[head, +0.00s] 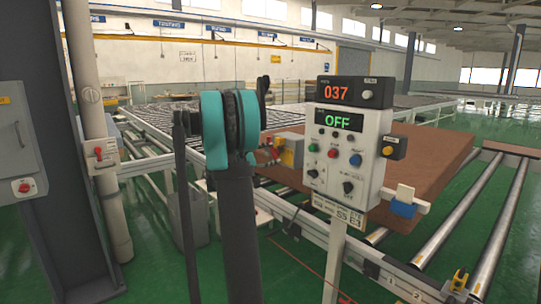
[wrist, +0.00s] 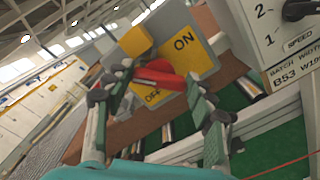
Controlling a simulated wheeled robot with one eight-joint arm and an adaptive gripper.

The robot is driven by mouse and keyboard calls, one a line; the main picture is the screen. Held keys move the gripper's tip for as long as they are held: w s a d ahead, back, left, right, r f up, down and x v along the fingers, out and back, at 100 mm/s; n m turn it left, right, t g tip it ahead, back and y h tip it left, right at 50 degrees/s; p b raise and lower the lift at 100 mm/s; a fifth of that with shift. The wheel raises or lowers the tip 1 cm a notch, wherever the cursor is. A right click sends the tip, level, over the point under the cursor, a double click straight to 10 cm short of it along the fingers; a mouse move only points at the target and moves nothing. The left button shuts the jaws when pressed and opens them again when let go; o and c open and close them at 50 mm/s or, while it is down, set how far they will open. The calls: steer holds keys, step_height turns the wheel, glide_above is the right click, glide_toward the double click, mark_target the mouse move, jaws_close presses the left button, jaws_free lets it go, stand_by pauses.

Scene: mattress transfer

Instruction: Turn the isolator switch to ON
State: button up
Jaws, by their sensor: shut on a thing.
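The isolator switch is a grey box with a yellow plate (wrist: 186,45) marked ON and OFF, with a red handle (wrist: 160,75). In the wrist view ON is at the upper right and OFF at the lower left. My gripper (wrist: 159,76) has its fingers on both sides of the red handle and is shut on it. The handle lies between the two labels; I cannot tell its exact setting. In the head view the isolator switch (head: 292,151) stands left of the control panel, and my arm hides most of the gripper.
The control panel (head: 372,150) stands close on the right, its display (head: 338,121) reading OFF. A brown slab (head: 430,160) lies behind it on a roller conveyor (head: 490,225). A grey column (head: 75,130) and a pipe stand at the left.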

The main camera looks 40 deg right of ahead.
steer(key=m, duration=0.4)
steer(key=shift+f+m, duration=0.1)
steer(key=shift+m, duration=2)
steer(key=o, duration=1.2)
steer(key=shift+c, duration=0.2)
steer(key=shift+a, duration=0.1)
steer(key=s+a, duration=0.1)
steer(key=a, duration=1.1)
steer(key=shift+f, duration=0.1)
